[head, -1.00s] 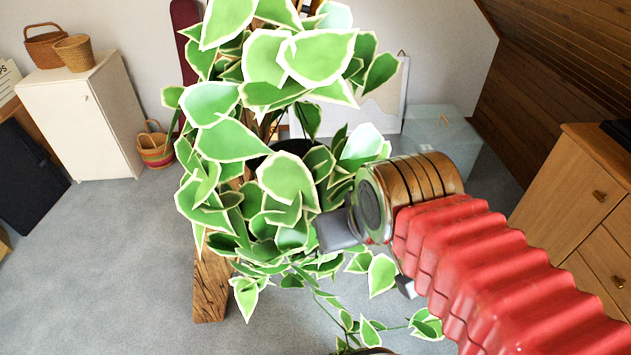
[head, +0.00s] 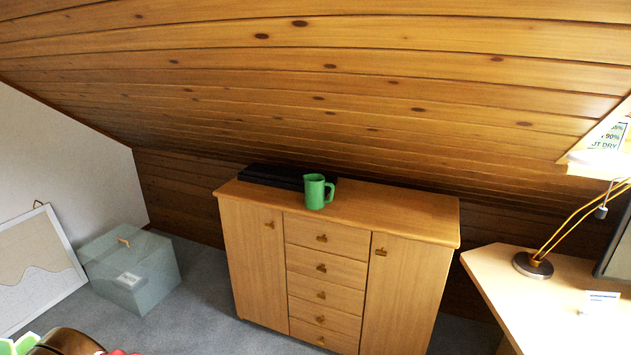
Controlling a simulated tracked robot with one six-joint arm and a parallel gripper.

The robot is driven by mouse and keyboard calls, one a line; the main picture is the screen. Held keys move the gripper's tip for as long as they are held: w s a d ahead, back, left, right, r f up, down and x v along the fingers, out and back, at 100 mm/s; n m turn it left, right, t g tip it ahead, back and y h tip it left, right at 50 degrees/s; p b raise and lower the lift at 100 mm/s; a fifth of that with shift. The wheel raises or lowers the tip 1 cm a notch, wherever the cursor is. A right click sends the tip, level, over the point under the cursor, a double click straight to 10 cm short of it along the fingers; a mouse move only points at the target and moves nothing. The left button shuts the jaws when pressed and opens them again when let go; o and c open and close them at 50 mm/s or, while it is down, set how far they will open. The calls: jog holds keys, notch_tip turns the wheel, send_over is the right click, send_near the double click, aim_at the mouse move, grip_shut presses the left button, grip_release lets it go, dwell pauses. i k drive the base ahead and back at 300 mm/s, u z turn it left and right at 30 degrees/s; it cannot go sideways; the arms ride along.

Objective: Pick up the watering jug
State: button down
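The green watering jug (head: 316,191) stands upright on top of the wooden cabinet (head: 400,207), near its front edge. Its handle points to the right. My gripper is out of view.
A flat black object (head: 272,176) lies on the cabinet behind the jug. The sloping wooden ceiling (head: 330,80) comes down low behind the cabinet. A desk (head: 546,292) with a lamp (head: 533,265) stands at right, a grey-green box (head: 133,270) at left. Carpet (head: 205,305) lies clear between box and cabinet.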

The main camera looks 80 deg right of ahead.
aim_at(314, 184)
jog(key=z, duration=2.1)
